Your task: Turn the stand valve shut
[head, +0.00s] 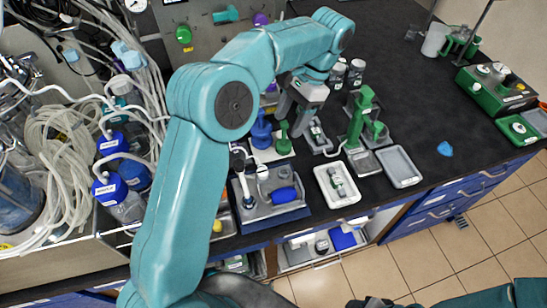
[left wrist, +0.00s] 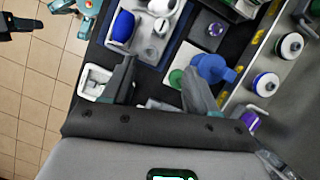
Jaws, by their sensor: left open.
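My left gripper (head: 298,118) hangs over the black bench with its jaws apart and nothing seen between them; its two fingers (left wrist: 160,72) also show in the left wrist view. Just left of it stand a blue knobbed piece (head: 261,131) and a smaller green one (head: 284,141) on a pale plate. In the left wrist view the blue piece (left wrist: 212,68) is by the right finger, and the green one (left wrist: 177,79) is partly hidden behind that finger. I cannot tell which part is the stand valve. My right gripper is not in view.
A green stand (head: 361,118) rises right of the gripper. A white tray (head: 322,183) and a grey tray (head: 413,179) lie in front. A blue tray (head: 242,212) is at front left. Tubes and bottles (head: 113,143) crowd the left; the bench is clearer at right.

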